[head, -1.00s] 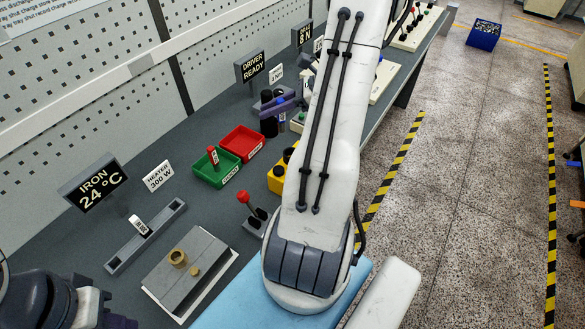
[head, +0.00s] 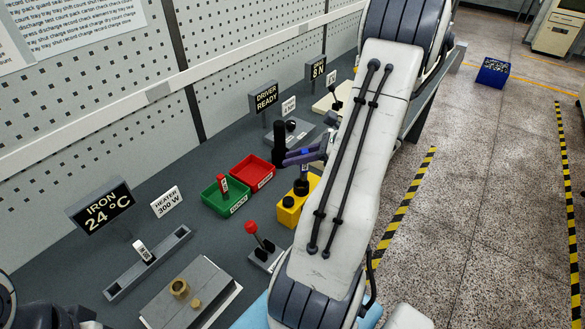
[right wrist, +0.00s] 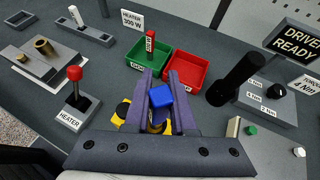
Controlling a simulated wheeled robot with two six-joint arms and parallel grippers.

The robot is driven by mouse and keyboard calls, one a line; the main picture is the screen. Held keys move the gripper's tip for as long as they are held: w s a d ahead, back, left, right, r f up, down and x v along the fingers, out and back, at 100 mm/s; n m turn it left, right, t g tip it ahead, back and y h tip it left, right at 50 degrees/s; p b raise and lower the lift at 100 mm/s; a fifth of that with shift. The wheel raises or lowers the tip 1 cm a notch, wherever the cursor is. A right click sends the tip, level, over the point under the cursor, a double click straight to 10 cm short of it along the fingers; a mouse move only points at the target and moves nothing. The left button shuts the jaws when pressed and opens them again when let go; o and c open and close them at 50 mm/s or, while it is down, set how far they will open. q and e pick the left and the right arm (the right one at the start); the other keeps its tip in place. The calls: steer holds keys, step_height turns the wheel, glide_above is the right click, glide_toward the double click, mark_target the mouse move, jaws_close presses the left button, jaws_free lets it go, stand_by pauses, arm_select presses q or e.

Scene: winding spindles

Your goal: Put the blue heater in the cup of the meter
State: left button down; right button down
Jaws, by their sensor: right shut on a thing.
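My right gripper (head: 304,157) has purple fingers and is shut on the blue heater (head: 305,152). In the right wrist view the heater's blue top (right wrist: 160,98) shows between the two fingers (right wrist: 162,88). The heater hangs upright over the far part of a yellow box (head: 287,216) with dark round parts on top. This box looks to be the meter; it shows partly below the fingers in the right wrist view (right wrist: 117,120). I cannot tell whether the heater's lower end is in a cup or just above it.
A green tray (head: 211,206) holding a red-topped piece and an empty red tray (head: 240,182) stand left of the yellow box. A black upright handle (head: 279,145) is close behind the gripper. A red-knobbed lever (head: 251,228) and a brass cup (head: 179,288) on a grey block are nearer.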

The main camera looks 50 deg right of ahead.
steer(key=f, duration=0.4)
steer(key=shift+w+a+f+p, duration=0.15)
steer(key=shift+w+a+p, duration=0.1)
steer(key=shift+w+p, duration=0.1)
steer(key=shift+s+f, duration=0.1)
steer(key=shift+f, duration=0.1)
steer(key=c, duration=0.8)
jaws_free()
steer(key=shift+o, duration=0.2)
